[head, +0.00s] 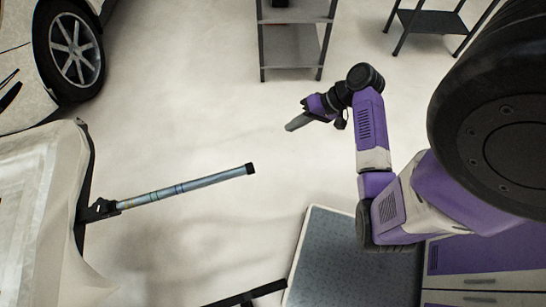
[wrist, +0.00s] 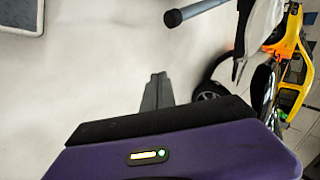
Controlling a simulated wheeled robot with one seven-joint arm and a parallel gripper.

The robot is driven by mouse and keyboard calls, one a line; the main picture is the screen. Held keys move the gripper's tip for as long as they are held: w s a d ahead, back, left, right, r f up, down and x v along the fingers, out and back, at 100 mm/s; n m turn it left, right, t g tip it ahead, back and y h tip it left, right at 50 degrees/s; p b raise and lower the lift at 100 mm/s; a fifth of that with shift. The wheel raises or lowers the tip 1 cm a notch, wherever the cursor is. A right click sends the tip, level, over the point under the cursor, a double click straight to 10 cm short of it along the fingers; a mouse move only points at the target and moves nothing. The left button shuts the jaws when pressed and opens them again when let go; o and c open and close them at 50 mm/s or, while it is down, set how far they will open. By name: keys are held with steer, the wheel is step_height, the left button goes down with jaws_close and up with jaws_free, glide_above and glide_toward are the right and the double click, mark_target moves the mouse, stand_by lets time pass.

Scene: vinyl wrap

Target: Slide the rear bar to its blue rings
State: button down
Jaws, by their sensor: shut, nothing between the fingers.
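A grey-blue bar (head: 190,186) with a black end cap sticks out to the right from a black bracket (head: 100,209) on the pale, wrapped body panel at the left. Thin coloured bands show on the bar, but their exact colours are hard to make out. The bar's free end (wrist: 188,13) also shows at the top of the wrist view. My gripper (head: 291,126) is shut and empty, above and right of the bar's end in the head view, apart from it. Its closed fingers (wrist: 158,88) point up in the wrist view.
A dark bar (head: 245,294) shows at the bottom edge, beside a blue-grey mat (head: 335,262). A shelf rack (head: 292,45) and a dark stand (head: 432,22) are at the back. A car wheel (head: 75,50) is upper left. Floor between is clear.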

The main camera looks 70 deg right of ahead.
mark_target(194, 182)
steer(key=s+a+y, duration=0.2)
steer(key=a, duration=0.2)
steer(key=w+a+f+n+p, duration=0.1)
steer(key=w+a+f, duration=0.5)
steer(key=w, duration=0.3)
steer(key=shift+a+f+g, duration=0.4)
steer(key=shift+f, duration=0.2)
steer(key=w+a+p, duration=0.1)
steer(key=w+a, duration=0.3)
steer(key=w, duration=0.1)
steer(key=w+a+p, duration=0.1)
steer(key=w+a, duration=0.2)
steer(key=w, duration=0.2)
steer(key=w+a, duration=0.4)
steer(key=w, duration=0.2)
steer(key=shift+w+a+p, duration=0.1)
steer(key=shift+a+p, duration=0.25)
steer(key=shift+p, duration=0.05)
